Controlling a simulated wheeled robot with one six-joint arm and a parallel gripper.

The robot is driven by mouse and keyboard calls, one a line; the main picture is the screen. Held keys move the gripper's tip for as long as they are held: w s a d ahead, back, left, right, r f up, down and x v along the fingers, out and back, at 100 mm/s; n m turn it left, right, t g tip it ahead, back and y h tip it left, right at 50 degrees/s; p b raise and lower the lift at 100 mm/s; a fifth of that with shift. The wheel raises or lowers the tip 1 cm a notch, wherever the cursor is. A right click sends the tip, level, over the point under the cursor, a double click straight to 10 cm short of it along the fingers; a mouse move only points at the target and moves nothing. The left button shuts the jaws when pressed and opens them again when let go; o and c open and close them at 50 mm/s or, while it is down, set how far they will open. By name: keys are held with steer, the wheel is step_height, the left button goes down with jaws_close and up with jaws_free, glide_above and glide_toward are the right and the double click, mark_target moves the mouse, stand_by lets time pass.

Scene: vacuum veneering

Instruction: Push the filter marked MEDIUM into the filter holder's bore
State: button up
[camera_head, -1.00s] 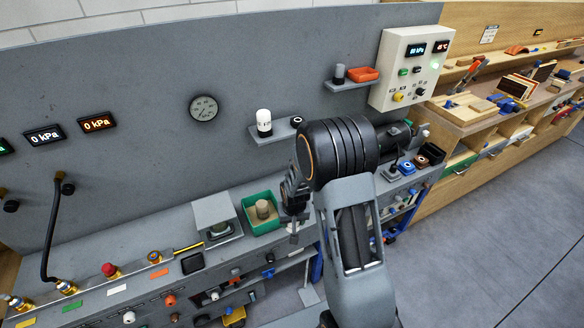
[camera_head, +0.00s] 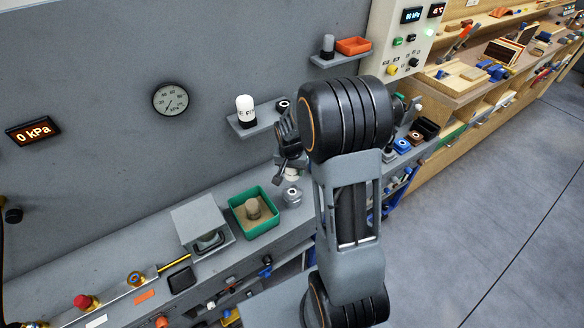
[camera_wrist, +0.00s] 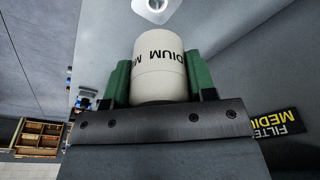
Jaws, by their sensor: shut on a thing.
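The white filter (camera_wrist: 160,68), a cylinder with MEDIUM printed in black, is between the green finger pads of my gripper (camera_wrist: 160,82) in the wrist view. My gripper is shut on it. In the head view my gripper (camera_head: 290,162) is over the bench, and a pale bit of the filter (camera_head: 291,175) shows beneath it. A small metal fitting, apparently the filter holder (camera_head: 292,195), stands on the bench just below. It also shows partly at the top edge of the wrist view (camera_wrist: 157,9), apart from the filter in that picture. Its bore is not clearly seen.
A green tray (camera_head: 236,221) with a tan cylinder stands left of the holder. A small shelf (camera_head: 254,128) on the wall bears a white-topped canister (camera_head: 245,108). A black FILTER MEDIUM label (camera_wrist: 275,124) is at right in the wrist view.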

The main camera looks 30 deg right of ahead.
mark_target(292, 180)
steer(key=shift+f, duration=0.15)
steer(key=shift+f+b, duration=2.5)
steer(key=shift+f, duration=0.3)
steer(key=shift+f+b, duration=1.45)
steer(key=shift+b, duration=0.15)
steer(key=o, duration=1.1)
steer(key=shift+r, duration=0.15)
steer(key=r, duration=0.4)
steer(key=s+a+r, duration=0.1)
steer(key=r, duration=0.8)
steer(key=shift+s+a+r+p, duration=0.15)
steer(key=shift+s+r+p, duration=0.1)
steer(key=shift+s+p, duration=0.15)
